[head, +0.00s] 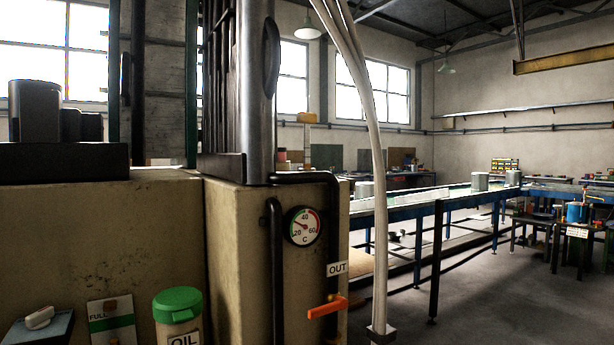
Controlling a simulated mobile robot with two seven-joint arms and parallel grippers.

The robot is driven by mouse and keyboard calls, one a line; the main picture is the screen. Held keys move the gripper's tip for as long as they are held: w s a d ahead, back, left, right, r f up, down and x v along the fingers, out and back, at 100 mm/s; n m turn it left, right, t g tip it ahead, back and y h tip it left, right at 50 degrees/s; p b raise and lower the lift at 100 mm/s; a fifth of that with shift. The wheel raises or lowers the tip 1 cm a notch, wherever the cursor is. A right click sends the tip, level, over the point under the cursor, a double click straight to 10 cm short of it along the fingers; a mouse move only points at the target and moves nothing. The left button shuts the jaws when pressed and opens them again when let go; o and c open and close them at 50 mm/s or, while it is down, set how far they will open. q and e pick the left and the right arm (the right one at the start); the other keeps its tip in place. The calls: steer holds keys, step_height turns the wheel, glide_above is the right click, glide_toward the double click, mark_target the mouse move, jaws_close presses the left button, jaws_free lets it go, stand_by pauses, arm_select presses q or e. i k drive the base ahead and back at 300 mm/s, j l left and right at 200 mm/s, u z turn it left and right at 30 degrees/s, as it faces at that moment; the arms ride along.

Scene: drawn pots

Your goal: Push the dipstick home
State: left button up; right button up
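I cannot make out a dipstick for certain. At the lower left, a white card marked FULL (110,322) has a green band and a small brown piece at its top; its lower part is cut off by the frame edge. To its left, a small white rounded piece (40,317) lies on a blue-grey block (50,332). To its right stands a jar marked OIL (178,325) with a green lid (178,304). Neither of my grippers is in view.
A beige machine housing (130,240) fills the left, with a dial gauge (302,226), dark pipes and an orange lever (327,307) below an OUT label (337,269). Pale hoses (376,160) hang in front.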

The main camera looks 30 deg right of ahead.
mark_target(306, 118)
steer(key=i+l, duration=0.15)
steer(key=l, duration=0.2)
steer(key=i+l, duration=0.15)
steer(key=l, duration=0.2)
steer(key=i+l, duration=0.15)
steer(key=l, duration=0.2)
steer(key=i+l, duration=0.1)
steer(key=l, duration=0.3)
steer(key=i+l, duration=0.15)
steer(key=l, duration=0.2)
steer(key=i+l, duration=0.15)
steer(key=l, duration=0.2)
steer(key=z, duration=0.05)
